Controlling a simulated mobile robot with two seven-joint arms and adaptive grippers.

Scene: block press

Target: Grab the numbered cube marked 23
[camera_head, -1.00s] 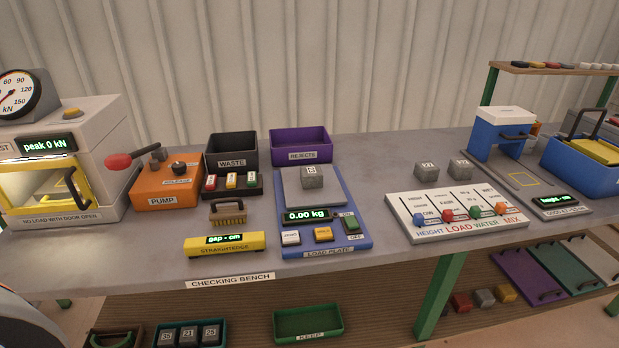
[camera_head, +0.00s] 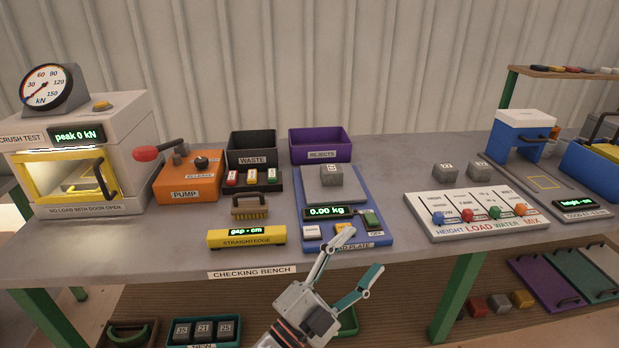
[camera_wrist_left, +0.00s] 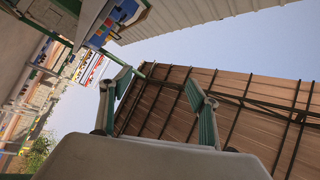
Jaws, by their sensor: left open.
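Grey numbered cubes stand in several places, and I cannot surely read 23 on any of them. One cube (camera_head: 331,176) sits on the load plate (camera_head: 345,234), its mark too small to read. Two cubes (camera_head: 445,171) (camera_head: 480,170) stand on the bench behind the white mix panel, marks unclear. Three cubes (camera_head: 204,330) sit in a teal tray (camera_head: 235,330) on the lower shelf, looking like 35, 21 and 25. My left gripper (camera_head: 346,258) is open and empty in front of the load plate's front edge; its fingers also show in the left wrist view (camera_wrist_left: 157,82). My right gripper is out of view.
The crush tester (camera_head: 125,165) with its closed yellow door and the orange pump (camera_head: 190,185) stand at left. Waste (camera_head: 252,146) and purple rejects (camera_head: 320,145) bins are behind.

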